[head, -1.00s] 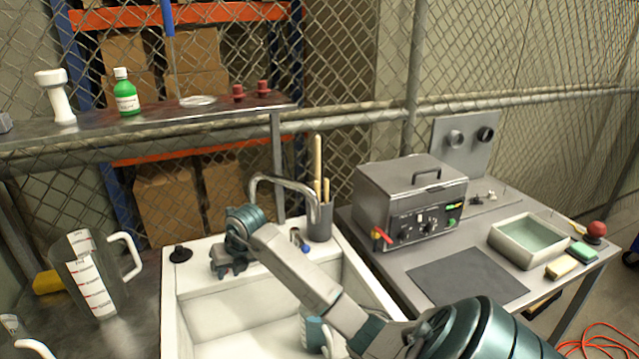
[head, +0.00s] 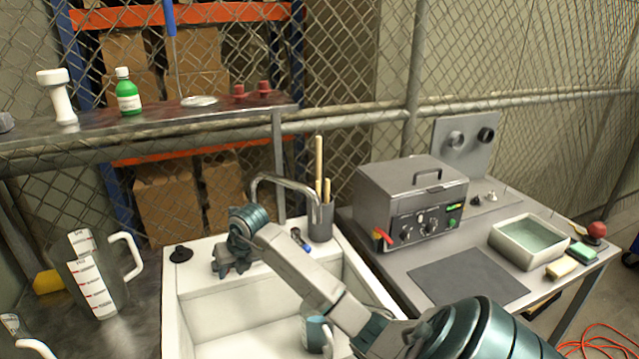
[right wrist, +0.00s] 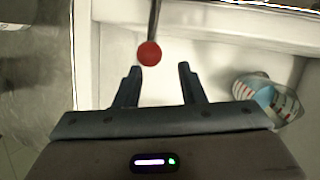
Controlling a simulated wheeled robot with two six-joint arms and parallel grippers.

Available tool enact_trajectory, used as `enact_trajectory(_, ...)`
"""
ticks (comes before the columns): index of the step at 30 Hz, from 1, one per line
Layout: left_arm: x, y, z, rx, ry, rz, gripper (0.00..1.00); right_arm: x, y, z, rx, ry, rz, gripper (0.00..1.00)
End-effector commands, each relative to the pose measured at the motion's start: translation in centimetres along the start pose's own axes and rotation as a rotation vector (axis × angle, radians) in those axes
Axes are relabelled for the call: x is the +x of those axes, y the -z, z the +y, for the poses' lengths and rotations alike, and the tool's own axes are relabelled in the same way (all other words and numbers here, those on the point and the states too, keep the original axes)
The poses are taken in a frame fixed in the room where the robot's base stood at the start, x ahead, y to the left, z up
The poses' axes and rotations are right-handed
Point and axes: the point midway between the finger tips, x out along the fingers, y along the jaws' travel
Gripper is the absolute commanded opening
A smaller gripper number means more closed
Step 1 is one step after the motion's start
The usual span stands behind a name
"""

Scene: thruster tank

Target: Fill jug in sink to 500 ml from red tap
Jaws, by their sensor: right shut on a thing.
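The jug stands in the white sink (head: 190,310), partly hidden behind my right arm. In the head view the jug (head: 315,332) looks blue-teal with a pale handle. In the right wrist view the jug (right wrist: 268,98) shows a red-marked white scale and something blue inside. I cannot read its level. In the head view my right gripper (head: 236,262) hides the red tap at the sink's back edge. The curved spout (head: 285,181) is behind. My left gripper is out of view.
A blue-marked tap (head: 301,241) sits right of my gripper. A black plug (head: 181,254) lies on the sink's rim. A large measuring jug (head: 100,275) stands on the left counter. A grey box machine (head: 412,195) and a tray (head: 528,242) occupy the right table.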

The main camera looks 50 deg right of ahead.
Motion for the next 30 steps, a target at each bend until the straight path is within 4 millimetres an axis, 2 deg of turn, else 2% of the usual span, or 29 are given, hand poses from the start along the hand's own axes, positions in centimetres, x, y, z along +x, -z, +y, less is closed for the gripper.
enact_trajectory(1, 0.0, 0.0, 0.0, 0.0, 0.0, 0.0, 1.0, -0.8, -1.5, -0.6, 0.008, 0.025, -0.043, 0.12)
enact_trajectory(4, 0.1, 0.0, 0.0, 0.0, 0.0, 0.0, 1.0, -0.4, -1.6, 0.2, 0.008, 0.022, -0.042, 0.08)
enact_trajectory(6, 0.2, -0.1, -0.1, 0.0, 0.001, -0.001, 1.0, -0.2, -1.8, 0.9, 0.008, 0.023, -0.042, 0.02)
enact_trajectory(18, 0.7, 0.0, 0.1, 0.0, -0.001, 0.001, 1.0, 1.1, -1.9, 4.3, 0.005, 0.022, -0.031, 0.02)
enact_trajectory(30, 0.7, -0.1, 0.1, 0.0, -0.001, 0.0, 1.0, 1.3, -1.7, 4.8, 0.002, 0.017, -0.023, 0.02)
